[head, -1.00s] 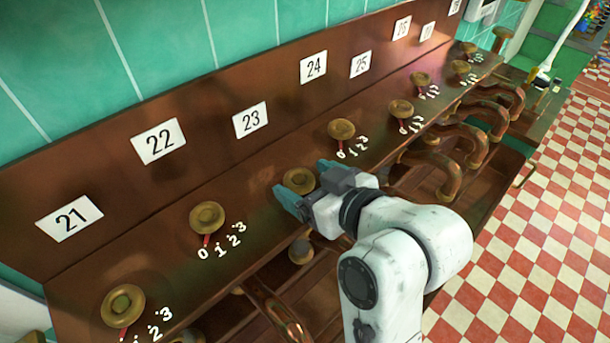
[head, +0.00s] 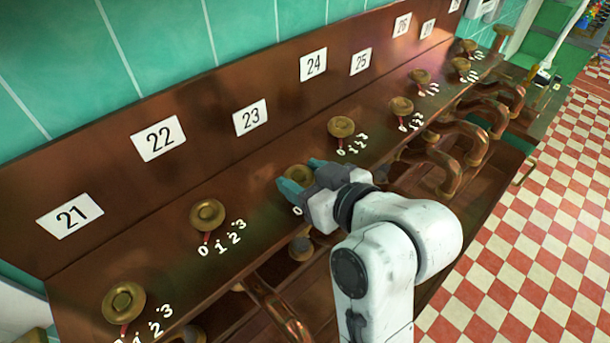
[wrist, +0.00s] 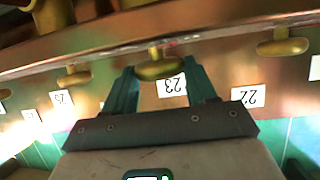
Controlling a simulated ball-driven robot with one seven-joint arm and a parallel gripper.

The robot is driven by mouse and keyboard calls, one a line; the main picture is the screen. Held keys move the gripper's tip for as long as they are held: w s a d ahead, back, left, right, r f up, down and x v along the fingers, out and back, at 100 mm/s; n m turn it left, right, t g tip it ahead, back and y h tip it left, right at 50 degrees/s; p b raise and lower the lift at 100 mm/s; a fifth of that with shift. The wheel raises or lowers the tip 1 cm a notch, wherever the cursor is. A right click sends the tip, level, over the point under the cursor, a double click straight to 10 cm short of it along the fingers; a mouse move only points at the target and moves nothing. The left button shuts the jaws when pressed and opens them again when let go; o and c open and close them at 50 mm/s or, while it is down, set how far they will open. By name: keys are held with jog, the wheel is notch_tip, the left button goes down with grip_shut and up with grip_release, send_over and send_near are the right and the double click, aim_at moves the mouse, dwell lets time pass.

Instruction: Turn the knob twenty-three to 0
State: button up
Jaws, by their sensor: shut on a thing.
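Knob twenty-three (head: 298,174) is a round brass knob on the sloping brown panel, below the white plate 23 (head: 250,118). My gripper (head: 301,176) has its teal fingers on either side of this knob and is shut on it. In the wrist view the knob (wrist: 160,69) sits between the two fingers (wrist: 163,82), with the upside-down plate 23 (wrist: 171,87) behind it. One white mark of the knob's scale, which looks like the 0, shows beside the fingers; my gripper hides the other marks. I cannot make out the knob's pointer.
Knob twenty-two (head: 207,215) is to the left and knob twenty-four (head: 341,127) to the right, both clear of my fingers. Curved copper pipes (head: 460,140) stick out below the panel's front edge. A red-and-white checked floor (head: 520,270) lies open at the right.

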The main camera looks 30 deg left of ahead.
jog(key=shift+s+m+t+h+p, duration=0.1)
jog(key=shift+m+t+h+p, duration=0.3)
jog(key=shift+m+t, duration=0.35)
jog(key=o, duration=1.1)
jog(key=shift+c, duration=0.2)
jog(key=b+v, duration=0.1)
jog(key=v, duration=0.9)
jog(key=shift+s+d, duration=0.2)
jog(key=shift+d, duration=0.05)
jog(key=shift+d, duration=0.1)
